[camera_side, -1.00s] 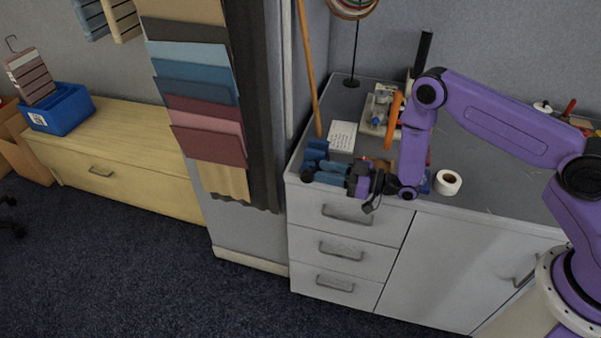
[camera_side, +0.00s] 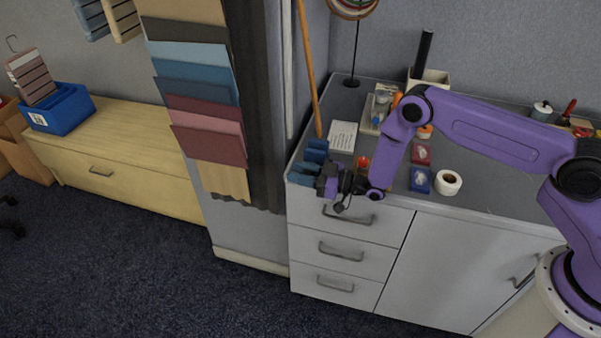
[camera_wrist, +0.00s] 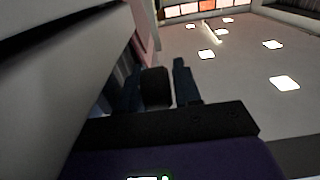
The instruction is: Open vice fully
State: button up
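The blue vice (camera_side: 303,173) stands at the front left corner of the grey cabinet top, with a second blue part (camera_side: 317,148) behind. My gripper (camera_side: 319,184) is at its right front, just over the cabinet's front edge, and covers part of it. In the wrist view my gripper (camera_wrist: 155,75) has its two dark fingers apart, one on each side of a dark rounded piece (camera_wrist: 155,88). That piece looks like a knob or handle end. I cannot tell whether the fingers touch it.
A white note (camera_side: 342,137) lies behind the vice. A tape roll (camera_side: 448,182) and a blue box (camera_side: 420,180) stand to the right. A wooden pole (camera_side: 309,70) rises at the back left. The air before the drawers (camera_side: 340,250) is clear.

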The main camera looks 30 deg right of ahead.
grip_shut()
jog(key=shift+f+g+h, duration=0.2)
jog(key=shift+g+h, duration=0.65)
jog(key=shift+f+g+h, duration=0.15)
jog(key=shift+g+h, duration=0.7)
grip_release()
jog(key=v, duration=1.7)
